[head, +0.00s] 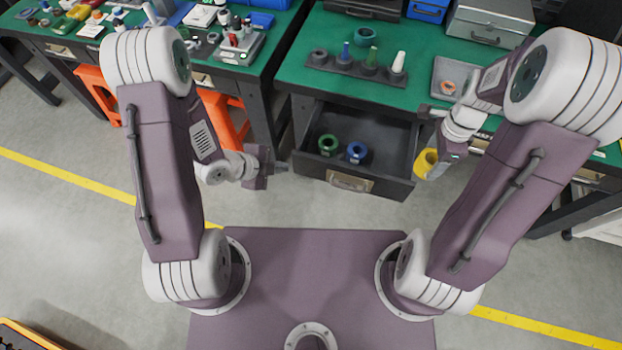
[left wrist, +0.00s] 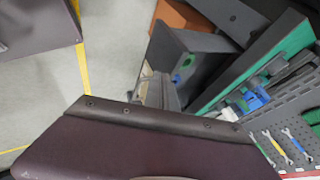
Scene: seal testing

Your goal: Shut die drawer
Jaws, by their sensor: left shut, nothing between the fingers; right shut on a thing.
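The dark grey drawer (head: 349,183) stands pulled out from under the green-topped bench, with a label holder on its front. A green ring part (head: 328,145) and a blue ring part (head: 356,152) lie inside it. My left gripper (head: 281,167) is shut and empty, just left of the drawer's front corner. My right gripper (head: 437,155) is shut on a yellow ring part (head: 426,163), to the right of the drawer. The left wrist view shows mostly a purple part of mine, with what appears to be the drawer behind it; the left fingertips are not clear there.
On the bench (head: 318,85) stand a dark rack (head: 355,68) with several parts and a grey tray (head: 447,91). An orange stool (head: 222,117) is under the left bench. The grey floor in front of the drawer is clear up to my base.

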